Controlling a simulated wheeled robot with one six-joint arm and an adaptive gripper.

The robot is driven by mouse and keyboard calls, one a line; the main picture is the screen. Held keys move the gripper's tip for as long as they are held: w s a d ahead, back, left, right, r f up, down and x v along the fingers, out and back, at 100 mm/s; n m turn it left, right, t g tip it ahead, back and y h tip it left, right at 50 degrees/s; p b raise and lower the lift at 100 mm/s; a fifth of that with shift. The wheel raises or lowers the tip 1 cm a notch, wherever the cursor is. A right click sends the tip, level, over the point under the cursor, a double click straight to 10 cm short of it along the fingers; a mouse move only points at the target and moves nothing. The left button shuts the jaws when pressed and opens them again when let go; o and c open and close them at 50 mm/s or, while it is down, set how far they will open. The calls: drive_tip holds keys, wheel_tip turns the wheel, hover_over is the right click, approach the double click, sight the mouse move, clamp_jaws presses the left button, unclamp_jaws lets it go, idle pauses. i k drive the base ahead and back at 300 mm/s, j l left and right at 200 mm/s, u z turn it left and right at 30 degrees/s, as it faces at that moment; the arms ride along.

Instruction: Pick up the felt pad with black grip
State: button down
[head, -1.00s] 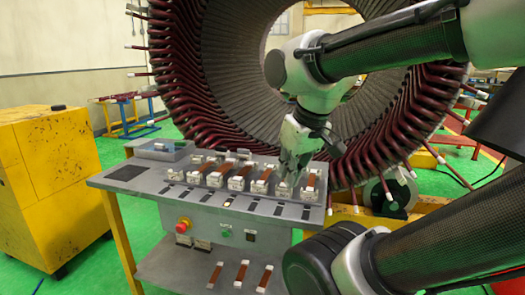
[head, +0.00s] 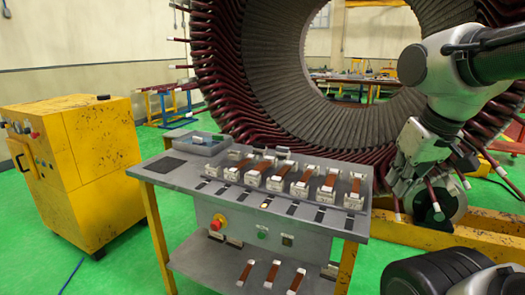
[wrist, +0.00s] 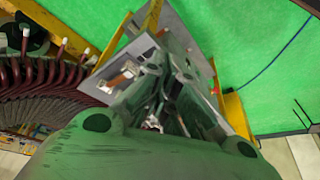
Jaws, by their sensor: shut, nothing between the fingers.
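I cannot single out the felt pad with black grip for certain. A small shallow tray (head: 178,143) at the back left of the grey workbench (head: 225,225) has a small light and dark item (head: 197,140) in it, too small to make out. A small dark item (head: 103,97) lies on the yellow cabinet (head: 105,135). My gripper (head: 417,190) is off the bench's right end, in front of the stator, pointing down. Its fingers (wrist: 160,122) are shut and empty, and part of the bench shows beyond them in the wrist view.
A row of white blocks with red-brown bars (head: 305,182) fills the bench top, with a dark flat square (head: 167,164) at its left. The stator ring (head: 285,100) with protruding coil ends stands behind. Green floor is open between cabinet and bench.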

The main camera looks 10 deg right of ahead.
sight(258, 147)
drive_tip(key=i+j+z, duration=0.15)
drive_tip(key=i+j, duration=0.15)
drive_tip(key=i+j+z, duration=0.15)
drive_tip(key=j, duration=0.35)
drive_tip(key=i+j+z, duration=0.15)
drive_tip(key=i+j, duration=0.2)
drive_tip(key=j, duration=0.1)
